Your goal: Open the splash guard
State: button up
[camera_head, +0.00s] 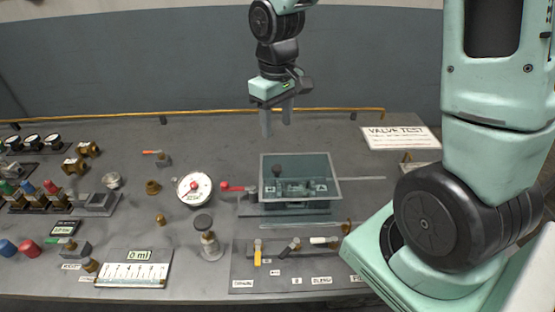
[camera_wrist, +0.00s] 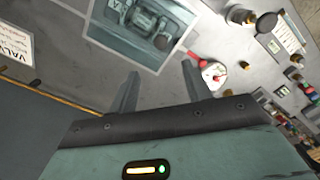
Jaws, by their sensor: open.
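The splash guard (camera_head: 331,165) is a clear, grey-tinted box with a light rim, in the middle of the bench in the head view. It stands over a dark fixture with a round black knob, which shows through it. It looks shut. The guard also shows at the top of the wrist view (camera_wrist: 104,50). My gripper (camera_head: 277,122) hangs above and behind the guard, fingers pointing down, apart from it. In the wrist view my gripper (camera_wrist: 158,82) has its two fingers spread with nothing between them.
A red-handled valve (camera_head: 236,187) and a round dial gauge (camera_head: 194,188) stand left of the guard. A row of small levers (camera_head: 290,247) lies in front. A "VALVE TEST" sign (camera_head: 400,138) lies at the back right. A yellow rail (camera_head: 210,113) runs along the rear edge.

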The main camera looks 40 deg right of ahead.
aim_at(277, 167)
notch_tip(277, 167, down, 13)
jog(key=shift+r, duration=0.1)
jog(key=shift+c, duration=0.3)
jog(key=shift+p, duration=0.3)
grip_shut()
